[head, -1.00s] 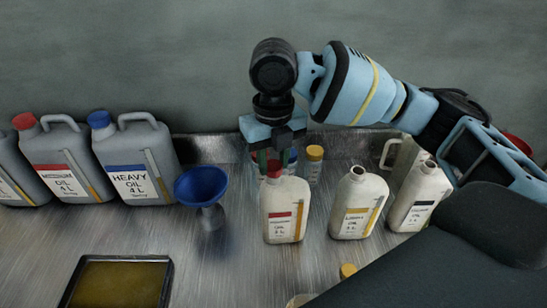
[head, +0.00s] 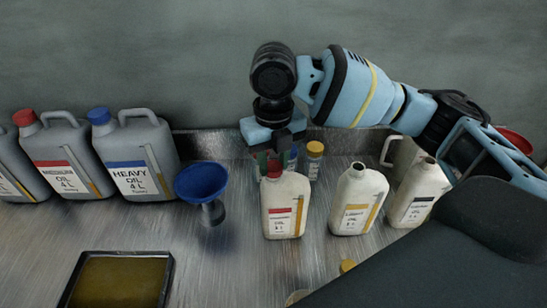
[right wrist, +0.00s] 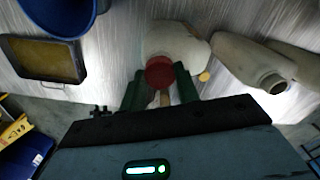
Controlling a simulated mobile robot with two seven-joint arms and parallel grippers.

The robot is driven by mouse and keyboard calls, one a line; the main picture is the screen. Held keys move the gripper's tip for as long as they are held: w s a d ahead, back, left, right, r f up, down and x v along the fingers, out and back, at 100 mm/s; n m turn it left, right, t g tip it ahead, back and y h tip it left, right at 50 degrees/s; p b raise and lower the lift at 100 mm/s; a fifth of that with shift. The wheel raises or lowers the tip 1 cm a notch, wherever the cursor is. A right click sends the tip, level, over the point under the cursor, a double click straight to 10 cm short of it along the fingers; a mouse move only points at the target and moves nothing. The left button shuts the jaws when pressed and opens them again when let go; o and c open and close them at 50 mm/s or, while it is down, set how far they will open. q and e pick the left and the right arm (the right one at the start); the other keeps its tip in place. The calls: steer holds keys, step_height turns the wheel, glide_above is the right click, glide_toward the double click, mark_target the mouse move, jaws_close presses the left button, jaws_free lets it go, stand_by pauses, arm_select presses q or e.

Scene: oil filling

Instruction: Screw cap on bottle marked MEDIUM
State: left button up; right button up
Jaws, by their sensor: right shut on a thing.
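The white bottle with the red label (head: 283,208) stands upright on the metal bench; its label seems to read MEDIUM, though the print is blurred. A red cap (head: 274,170) sits at its mouth. My right gripper (head: 272,158) comes down from above and is shut on the red cap. The right wrist view shows the red cap (right wrist: 160,72) between the two green fingers (right wrist: 159,88), with the white bottle (right wrist: 178,40) right behind it. I cannot tell how far the cap is threaded. My left gripper is not in view.
Two open white bottles (head: 358,203) (head: 417,196) stand to the right. A blue funnel (head: 201,182) stands left, beside grey canisters (head: 137,160). A tray of oil (head: 120,254) lies in front. Small yellow-capped bottles (head: 314,160) stand behind.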

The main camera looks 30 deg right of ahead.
steer(key=shift+f, duration=0.15)
stand_by(0.4)
steer(key=o, duration=1)
steer(key=shift+f, duration=0.1)
step_height(320, 180, up, 8)
steer(key=shift+f, duration=0.1)
